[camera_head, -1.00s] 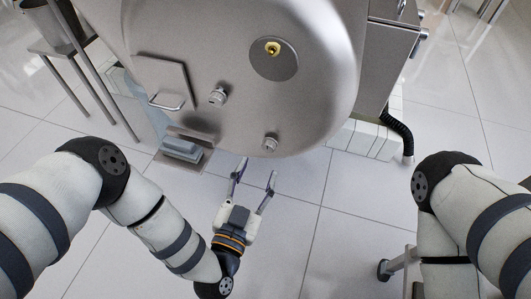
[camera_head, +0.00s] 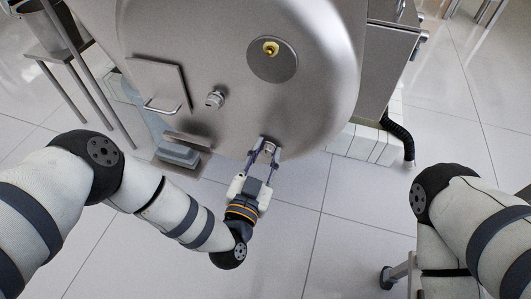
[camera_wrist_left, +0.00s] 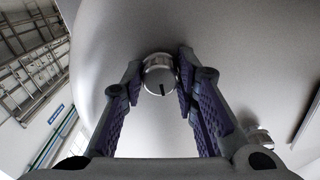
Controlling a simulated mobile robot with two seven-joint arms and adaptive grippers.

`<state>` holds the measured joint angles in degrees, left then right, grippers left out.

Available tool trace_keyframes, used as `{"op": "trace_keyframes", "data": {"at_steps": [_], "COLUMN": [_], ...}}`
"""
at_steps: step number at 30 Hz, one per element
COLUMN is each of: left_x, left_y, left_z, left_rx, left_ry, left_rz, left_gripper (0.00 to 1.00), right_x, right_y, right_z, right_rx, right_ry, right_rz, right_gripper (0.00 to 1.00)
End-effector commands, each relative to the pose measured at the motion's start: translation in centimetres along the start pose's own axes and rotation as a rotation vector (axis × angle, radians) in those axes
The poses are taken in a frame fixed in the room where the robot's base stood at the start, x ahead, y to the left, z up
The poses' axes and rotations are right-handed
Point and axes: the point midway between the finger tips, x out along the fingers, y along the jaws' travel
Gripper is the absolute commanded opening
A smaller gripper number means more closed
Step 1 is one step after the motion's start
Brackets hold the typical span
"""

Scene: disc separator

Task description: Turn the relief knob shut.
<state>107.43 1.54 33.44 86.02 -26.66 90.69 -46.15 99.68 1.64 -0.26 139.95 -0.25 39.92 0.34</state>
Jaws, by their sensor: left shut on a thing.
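A small round metal knob (camera_head: 269,147) sits low on the front face of the steel separator housing (camera_head: 320,100). It also shows in the left wrist view (camera_wrist_left: 159,72), with a dark mark on its front pointing down. My left gripper (camera_head: 263,153) is shut on this knob, one finger on each side. A second, similar knob (camera_head: 214,99) is higher and to the left, and it shows at the lower right in the left wrist view (camera_wrist_left: 259,137). No label tells which is the relief knob. My right gripper is out of view.
A handled panel (camera_head: 160,86) is on the left of the housing. A round plate with a yellow fitting (camera_head: 271,48) is above the held knob. A grey-blue block (camera_head: 180,153) lies below left. A black hose (camera_head: 398,134) hangs at right. The tiled floor in front is clear.

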Motion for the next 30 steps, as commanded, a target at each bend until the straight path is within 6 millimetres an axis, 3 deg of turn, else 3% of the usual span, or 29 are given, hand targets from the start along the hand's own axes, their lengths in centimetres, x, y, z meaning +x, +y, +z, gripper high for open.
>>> {"op": "trace_keyframes", "data": {"at_steps": [11, 30], "left_x": [-0.02, -0.08], "left_y": [-0.04, 0.00], "left_z": [0.02, 0.16], "left_rx": [-0.097, -0.676], "left_ry": [-0.001, -0.004], "left_rz": [-0.001, -0.003], "left_gripper": [0.00, 0.00], "right_x": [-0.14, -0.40], "right_y": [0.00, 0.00], "right_z": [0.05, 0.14], "right_rx": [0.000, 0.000], "right_ry": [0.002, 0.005], "right_rz": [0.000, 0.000], "right_gripper": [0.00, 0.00]}}
